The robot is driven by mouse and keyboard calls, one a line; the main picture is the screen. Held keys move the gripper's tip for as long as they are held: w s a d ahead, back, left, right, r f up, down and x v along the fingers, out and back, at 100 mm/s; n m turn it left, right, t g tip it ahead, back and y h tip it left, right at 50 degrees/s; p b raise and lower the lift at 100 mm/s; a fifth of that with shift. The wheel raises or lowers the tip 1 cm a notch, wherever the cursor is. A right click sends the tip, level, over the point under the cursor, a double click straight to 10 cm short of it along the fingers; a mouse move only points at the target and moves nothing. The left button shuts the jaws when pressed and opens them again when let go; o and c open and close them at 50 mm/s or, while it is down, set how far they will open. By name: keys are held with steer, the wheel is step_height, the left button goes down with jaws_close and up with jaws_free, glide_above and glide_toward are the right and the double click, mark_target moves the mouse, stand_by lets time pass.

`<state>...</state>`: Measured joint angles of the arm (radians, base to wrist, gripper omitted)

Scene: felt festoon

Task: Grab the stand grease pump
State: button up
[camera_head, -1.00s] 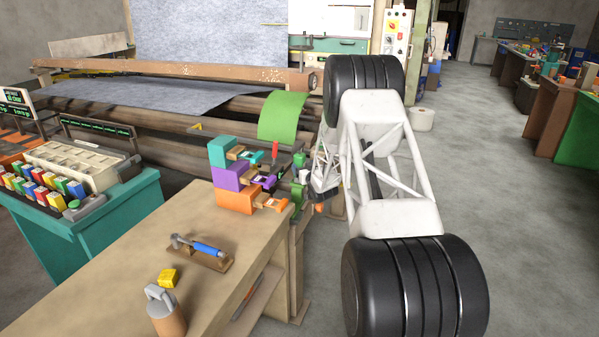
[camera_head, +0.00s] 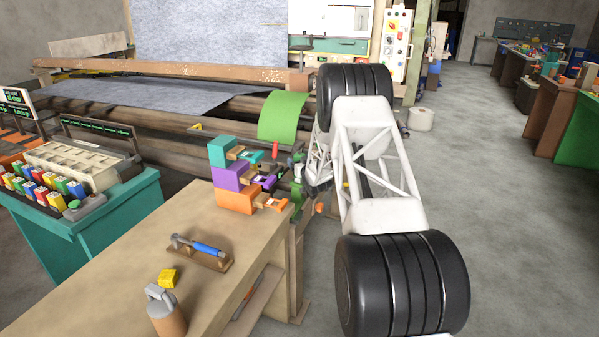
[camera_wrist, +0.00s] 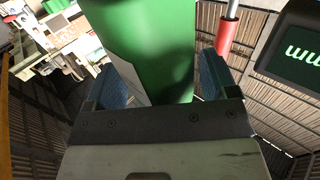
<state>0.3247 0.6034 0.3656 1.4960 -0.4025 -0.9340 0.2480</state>
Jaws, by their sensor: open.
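A green rounded body (camera_wrist: 150,45), possibly part of the stand grease pump, fills the upper middle of the wrist view. My gripper (camera_wrist: 160,78) is open, with one blue-padded finger on each side of this body. I cannot tell whether the fingers touch it. In the head view, small green parts (camera_head: 298,190) show on the machine stand beyond the bench's far right corner. My gripper is largely hidden there among my white arm links. A red cylinder with a grey rod (camera_wrist: 227,35) stands right of the green body in the wrist view.
A dark display with green lettering (camera_wrist: 300,50) is close on the right in the wrist view. Stacked teal, purple and orange holders (camera_head: 232,175) stand on the bench (camera_head: 120,255). A tool on a wooden rest (camera_head: 205,248) and a copper-grey canister (camera_head: 167,312) are nearer.

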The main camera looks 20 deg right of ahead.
mark_target(300, 153)
stand_by(0.4)
steer(key=c, duration=1.4)
steer(key=shift+r, duration=0.2)
steer(key=shift+r, duration=0.4)
step_height(300, 153, up, 3)
steer(key=shift+f, duration=0.1)
steer(key=s+a, duration=0.1)
steer(key=s, duration=0.4)
steer(key=s+a, duration=0.1)
steer(key=s, duration=0.4)
steer(key=s+a+r, duration=0.1)
steer(key=s+a, duration=0.1)
steer(key=s, duration=0.3)
steer(key=shift+s+a, duration=0.1)
steer(key=shift+s, duration=0.15)
